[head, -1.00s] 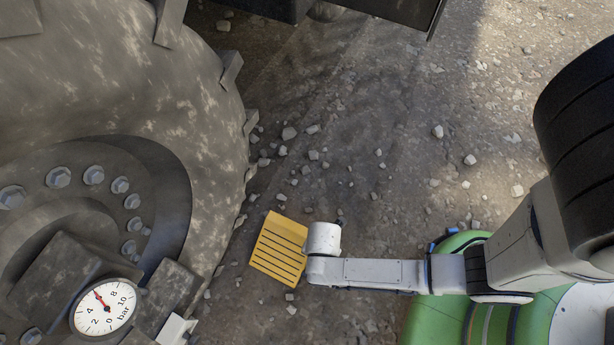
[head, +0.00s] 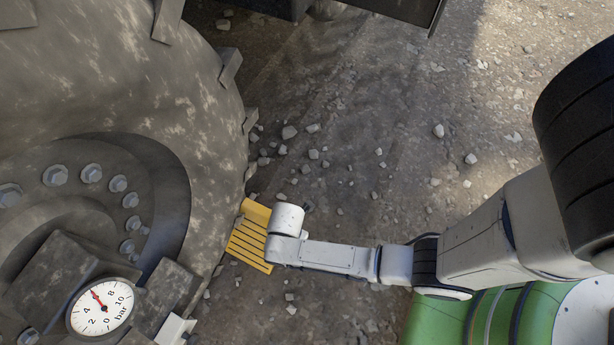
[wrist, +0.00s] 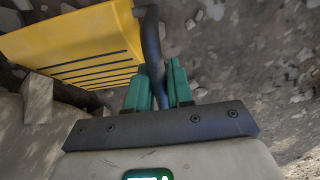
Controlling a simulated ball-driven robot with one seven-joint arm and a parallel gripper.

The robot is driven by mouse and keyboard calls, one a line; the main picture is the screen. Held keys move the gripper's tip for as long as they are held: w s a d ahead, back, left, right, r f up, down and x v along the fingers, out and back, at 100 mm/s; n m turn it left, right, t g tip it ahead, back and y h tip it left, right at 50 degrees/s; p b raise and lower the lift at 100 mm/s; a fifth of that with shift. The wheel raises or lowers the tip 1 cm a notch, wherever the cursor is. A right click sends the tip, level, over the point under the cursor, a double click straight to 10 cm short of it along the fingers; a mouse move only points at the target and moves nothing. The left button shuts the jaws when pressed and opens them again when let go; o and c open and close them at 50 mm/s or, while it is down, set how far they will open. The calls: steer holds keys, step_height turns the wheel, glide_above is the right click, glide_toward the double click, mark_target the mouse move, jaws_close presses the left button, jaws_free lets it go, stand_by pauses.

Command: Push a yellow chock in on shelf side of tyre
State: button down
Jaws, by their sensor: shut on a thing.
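The yellow chock (head: 248,240) lies on the ground in the head view, right against the outline of the big muddy tyre (head: 150,80). Its slatted face shows; whether it touches the tread cannot be told. In the wrist view the chock (wrist: 75,45) fills the upper left, with a dark curved handle (wrist: 152,42) at its right side. The green fingers of my gripper (wrist: 160,85) are shut on this handle. In the head view the end of my arm hides the fingers and the chock's right side.
A pressure gauge (head: 100,306) sits on the wheel hub at lower left. Small stones (head: 289,132) lie scattered on the ground around the tyre. A dark vehicle part (head: 390,10) overhangs at the top. The ground to the right of the tyre is mostly open.

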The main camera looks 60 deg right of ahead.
steer(key=shift+w, duration=0.2)
steer(key=b, duration=0.3)
glide_above(262, 228)
steer(key=s+a, duration=0.1)
steer(key=s, duration=0.1)
steer(key=shift+a, duration=0.2)
stand_by(0.4)
steer(key=shift+a+p, duration=0.45)
steer(key=shift+a, duration=0.45)
steer(key=c, duration=0.9)
jaws_free()
steer(key=shift+s, duration=0.1)
steer(key=shift+c, duration=0.2)
steer(key=shift+o, duration=0.8)
steer(key=shift+s+f, duration=0.1)
steer(key=shift+o, duration=0.9)
